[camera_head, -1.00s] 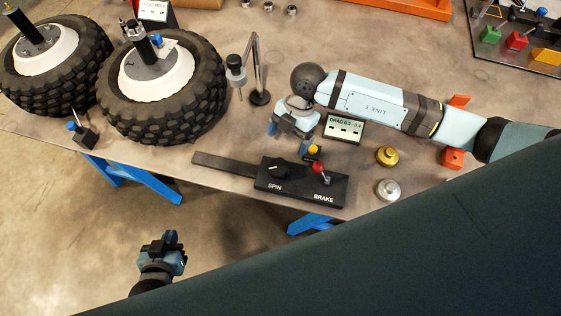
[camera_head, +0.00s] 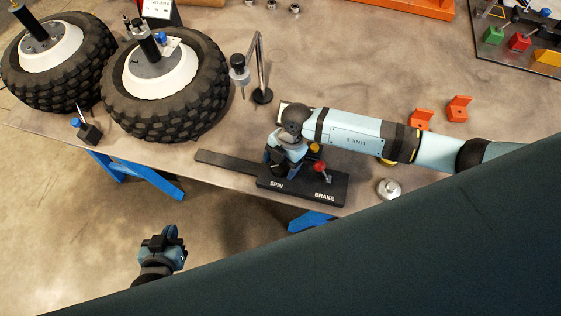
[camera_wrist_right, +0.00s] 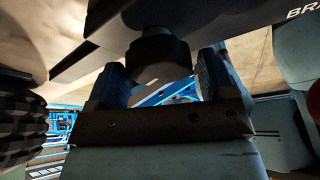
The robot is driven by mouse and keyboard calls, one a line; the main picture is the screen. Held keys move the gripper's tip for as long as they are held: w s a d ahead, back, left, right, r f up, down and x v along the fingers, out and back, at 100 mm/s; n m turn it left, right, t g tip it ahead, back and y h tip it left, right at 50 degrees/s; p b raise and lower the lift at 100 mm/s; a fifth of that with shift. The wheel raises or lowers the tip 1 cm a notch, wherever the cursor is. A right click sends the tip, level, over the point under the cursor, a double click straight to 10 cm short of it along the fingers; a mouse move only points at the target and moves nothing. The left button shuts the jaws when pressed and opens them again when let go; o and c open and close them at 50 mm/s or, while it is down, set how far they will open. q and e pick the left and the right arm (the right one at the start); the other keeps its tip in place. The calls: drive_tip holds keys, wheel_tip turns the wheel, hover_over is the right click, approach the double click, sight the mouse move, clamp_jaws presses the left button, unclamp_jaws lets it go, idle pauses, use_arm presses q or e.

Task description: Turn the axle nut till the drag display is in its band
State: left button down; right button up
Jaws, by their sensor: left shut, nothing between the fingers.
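The near wheel (camera_head: 165,112) lies on the table at the left, with a black post (camera_head: 149,46) rising from its hub (camera_head: 150,74). I cannot make out the axle nut there. The drag display is hidden behind my right arm. My right gripper (camera_head: 280,166) is over the SPIN knob of the black control box (camera_head: 335,187). In the right wrist view the dark knob (camera_wrist_right: 158,58) sits between my open right fingers, with slim gaps beside it. My left gripper (camera_head: 173,243) is shut and empty, in front of the table and over the floor.
A second wheel (camera_head: 85,80) lies at the far left. A probe stand (camera_head: 262,94) stands between the near wheel and my right arm. The red BRAKE lever (camera_head: 321,167) is close beside my right gripper. A silver knob-shaped part (camera_head: 389,189) lies near the front edge.

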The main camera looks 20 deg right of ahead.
drive_tip(key=c, duration=0.6)
drive_tip(key=shift+c, duration=0.2)
drive_tip(key=n, duration=0.3)
drive_tip(key=shift+g+h, duration=0.3)
drive_tip(key=shift+g, duration=0.1)
drive_tip(key=n, duration=0.2)
drive_tip(key=shift+n+g+h+b, duration=0.3)
drive_tip(key=shift+h+b, duration=0.05)
drive_tip(key=shift+h, duration=0.05)
drive_tip(key=n, duration=0.2)
drive_tip(key=n+h+b, duration=0.1)
drive_tip(key=n, duration=0.1)
drive_tip(key=shift+g+h, duration=0.3)
drive_tip(key=shift+n+h+b, duration=0.4)
drive_tip(key=shift+n+b, duration=0.25)
drive_tip(key=shift+n, duration=0.55)
drive_tip(key=o, duration=0.9)
